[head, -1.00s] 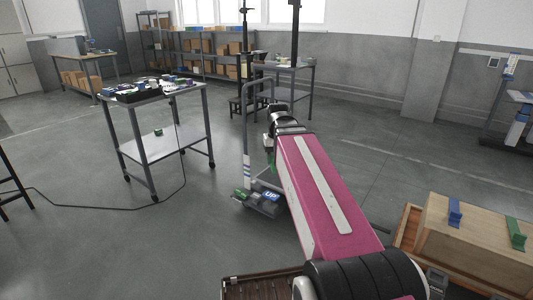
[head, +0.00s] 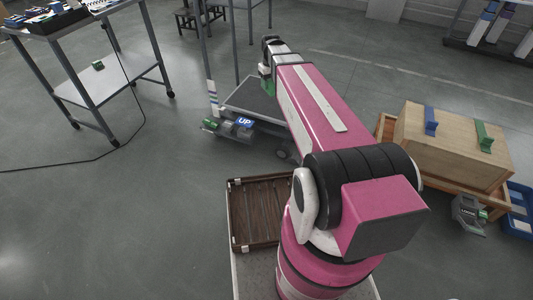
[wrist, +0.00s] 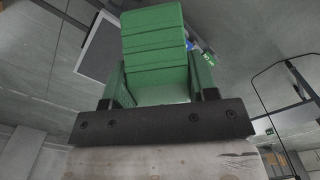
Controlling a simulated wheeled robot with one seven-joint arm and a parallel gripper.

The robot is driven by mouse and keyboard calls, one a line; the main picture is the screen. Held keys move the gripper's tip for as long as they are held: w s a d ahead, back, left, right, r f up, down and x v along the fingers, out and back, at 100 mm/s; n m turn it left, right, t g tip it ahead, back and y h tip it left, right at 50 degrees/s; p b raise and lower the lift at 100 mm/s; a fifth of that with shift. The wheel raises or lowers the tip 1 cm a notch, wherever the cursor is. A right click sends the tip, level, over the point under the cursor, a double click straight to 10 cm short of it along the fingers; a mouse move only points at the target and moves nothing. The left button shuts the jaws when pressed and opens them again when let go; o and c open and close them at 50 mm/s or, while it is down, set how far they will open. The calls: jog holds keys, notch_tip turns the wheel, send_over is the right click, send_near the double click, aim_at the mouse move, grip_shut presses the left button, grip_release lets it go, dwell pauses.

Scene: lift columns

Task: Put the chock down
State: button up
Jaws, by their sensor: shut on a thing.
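The green ribbed chock (wrist: 155,50) fills the upper middle of the wrist view, between the two fingers of my gripper (wrist: 158,92). My gripper is shut on it. In the head view my gripper (head: 267,72) is at the far end of my pink arm, over or beside a low grey wheeled platform (head: 262,98). A bit of the chock's green (head: 268,87) shows below it. My arm partly hides the platform, and I cannot tell whether the chock touches anything.
A pedal unit with a blue UP label (head: 245,122) lies at the platform's front. A wheeled table (head: 105,83) stands left, its cable on the floor. A wooden box (head: 450,150) with blue and green pieces on top stands right. A brown slatted tray (head: 262,210) sits nearby.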

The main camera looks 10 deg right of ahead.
jog(key=w+a+f+n, duration=0.15)
jog(key=w+f, duration=0.25)
jog(key=f, duration=0.8)
jog(key=w+f+n, duration=0.2)
jog(key=w+f, duration=0.1)
jog(key=f, duration=0.9)
notch_tip(320, 180, down, 26)
jog(key=n, duration=0.4)
jog(key=w+f, duration=0.2)
jog(key=w, duration=0.1)
jog(key=w+d+f, duration=0.1)
jog(key=w+f, duration=0.1)
jog(key=w, duration=0.1)
jog(key=w+d+f, duration=0.1)
jog(key=w+f, duration=0.2)
jog(key=w, duration=0.1)
jog(key=shift+w+d, duration=0.1)
jog(key=shift+f, duration=2)
jog(key=shift+f, duration=0.15)
jog(key=o, duration=1.2)
